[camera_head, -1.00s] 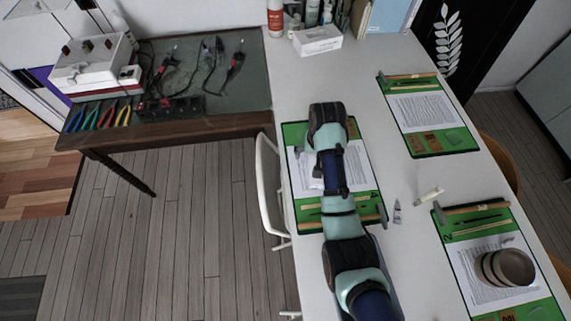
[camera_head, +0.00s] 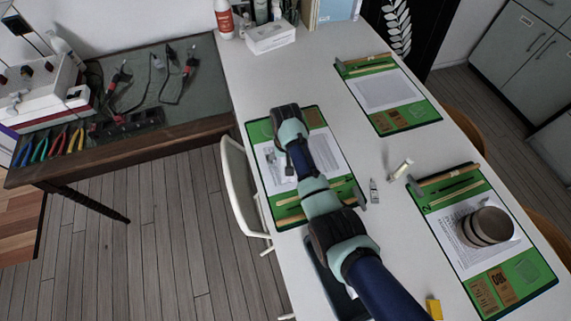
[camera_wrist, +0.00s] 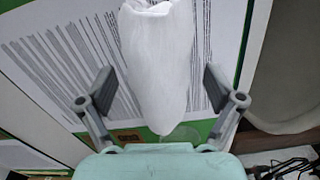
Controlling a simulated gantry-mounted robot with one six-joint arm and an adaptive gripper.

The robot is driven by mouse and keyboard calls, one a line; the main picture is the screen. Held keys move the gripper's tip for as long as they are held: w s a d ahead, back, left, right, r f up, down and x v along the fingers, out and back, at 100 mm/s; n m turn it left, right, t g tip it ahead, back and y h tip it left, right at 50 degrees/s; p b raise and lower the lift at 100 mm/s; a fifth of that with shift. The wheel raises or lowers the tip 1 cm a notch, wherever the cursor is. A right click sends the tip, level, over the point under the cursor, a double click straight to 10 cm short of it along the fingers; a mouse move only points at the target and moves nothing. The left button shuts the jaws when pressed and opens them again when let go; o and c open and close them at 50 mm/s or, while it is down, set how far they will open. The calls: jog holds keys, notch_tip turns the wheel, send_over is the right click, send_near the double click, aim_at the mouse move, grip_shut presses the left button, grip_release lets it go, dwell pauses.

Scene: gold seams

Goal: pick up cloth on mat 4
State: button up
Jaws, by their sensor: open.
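The mat under my arm is a green board (camera_head: 260,130) with a printed white sheet on it. In the wrist view the white cloth (camera_wrist: 160,65) lies folded and long over the printed sheet (camera_wrist: 55,65). My gripper (camera_wrist: 160,88) is open, with one grey finger on each side of the cloth and a visible gap on both sides. How high the fingers are above the cloth I cannot tell. In the head view my gripper (camera_head: 290,168) is over the middle of this mat, and my arm hides much of the cloth.
Another mat (camera_head: 420,115) lies at the back right. A mat at the front right (camera_head: 538,272) carries stacked round dishes (camera_head: 488,226). Small tubes (camera_head: 374,190) lie on the white table (camera_head: 300,72) between the mats. A white chair (camera_head: 240,190) stands at the left edge.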

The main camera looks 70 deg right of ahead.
jog(key=shift+f, duration=0.15)
jog(key=c, duration=1.2)
notch_tip(320, 180, up, 20)
jog(key=p, duration=1)
